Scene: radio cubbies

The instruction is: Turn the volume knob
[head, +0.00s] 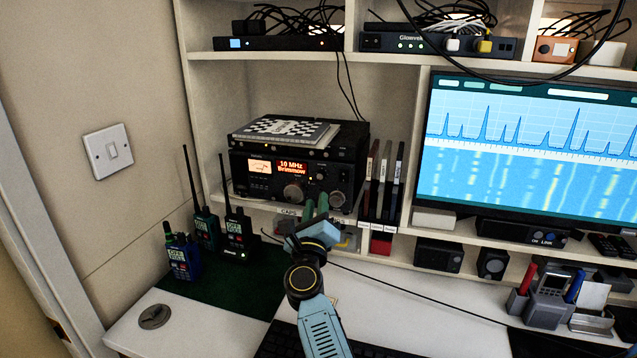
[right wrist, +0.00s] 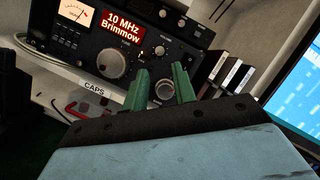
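A black radio (head: 262,190) with an orange-red display reading "10 MHz Brimmow" sits in a shelf cubby. It fills the upper part of the right wrist view (right wrist: 190,38). Its front has a large knob (head: 293,193) and a smaller silver-rimmed knob (head: 337,198) to the right; I see no readable volume label. My right gripper (head: 316,202) is in front of the radio's lower front. In the right wrist view its green fingers (right wrist: 161,70) are apart, with the smaller knob (right wrist: 165,90) showing between them. Contact cannot be told. My left gripper is not in view.
Handheld radios (head: 237,232) with antennas stand on a green mat at left. A monitor (head: 530,145) is at right. A thin cable crosses the desk.

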